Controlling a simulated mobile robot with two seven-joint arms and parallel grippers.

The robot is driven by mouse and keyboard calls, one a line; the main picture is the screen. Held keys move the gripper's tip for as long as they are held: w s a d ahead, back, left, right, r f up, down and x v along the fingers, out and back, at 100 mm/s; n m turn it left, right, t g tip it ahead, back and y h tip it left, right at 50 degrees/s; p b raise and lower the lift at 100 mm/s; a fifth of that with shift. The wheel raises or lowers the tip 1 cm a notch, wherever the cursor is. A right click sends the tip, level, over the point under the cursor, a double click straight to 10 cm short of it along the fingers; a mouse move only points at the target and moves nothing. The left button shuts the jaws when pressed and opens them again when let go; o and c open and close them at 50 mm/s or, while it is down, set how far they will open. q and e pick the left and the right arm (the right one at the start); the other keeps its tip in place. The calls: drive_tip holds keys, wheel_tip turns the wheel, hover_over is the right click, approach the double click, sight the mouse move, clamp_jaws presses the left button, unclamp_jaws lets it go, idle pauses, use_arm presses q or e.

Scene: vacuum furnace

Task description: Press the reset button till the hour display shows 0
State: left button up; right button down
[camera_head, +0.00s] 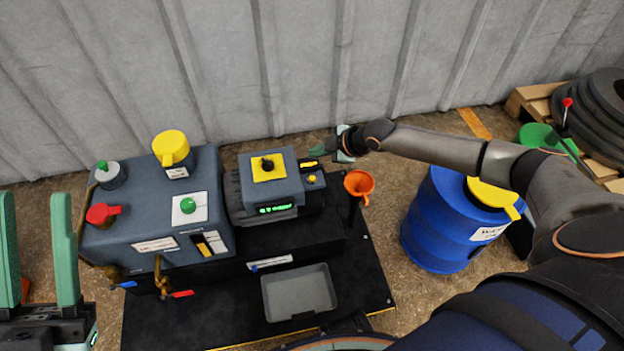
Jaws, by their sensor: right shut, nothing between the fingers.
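The pump unit has a grey control box (285,192) with a yellow plate (268,167) and black rotary switch on top. The hour display (275,209) on its front glows green; its digits are too small to read. A small yellow button (311,179) sits on a little box at its right side; I cannot tell whether this is the reset button. My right gripper (322,152) is shut and empty, just behind and right of that button, apparently apart from it. My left gripper (38,250) is open and empty at the lower left, its fingers wide apart.
A grey tank (150,222) with a yellow cap, red knob and green button stands left of the control box. A grey tray (299,293) lies in front. An orange funnel (358,183) and a blue drum (450,225) stand right. A corrugated wall (230,70) closes the back.

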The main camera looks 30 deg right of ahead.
drive_tip(key=b, duration=0.6)
hover_over(316, 181)
wheel_tip(316, 181, down, 7)
drive_tip(key=shift+f, duration=0.15)
use_arm(q)
wheel_tip(316, 181, down, 7)
drive_tip(key=d, duration=0.1)
drive_tip(key=shift+w+m+g, duration=0.15)
drive_tip(key=shift+m+g, duration=0.15)
drive_tip(key=shift+g, duration=0.1)
drive_tip(key=shift+a, duration=0.1)
idle(0.5)
drive_tip(key=shift+f, duration=0.35)
use_arm(e)
drive_tip(key=shift+f, duration=0.4)
use_arm(q)
drive_tip(key=shift+f+b, duration=0.3)
drive_tip(key=shift+b, duration=0.15)
use_arm(e)
drive_tip(key=shift+f, duration=0.4)
use_arm(q)
drive_tip(key=shift+r+p, duration=0.65)
drive_tip(key=shift+p, duration=0.05)
use_arm(e)
drive_tip(key=shift+r, duration=0.8)
use_arm(q)
drive_tip(key=shift+r, duration=0.1)
use_arm(e)
drive_tip(key=shift+r, duration=0.15)
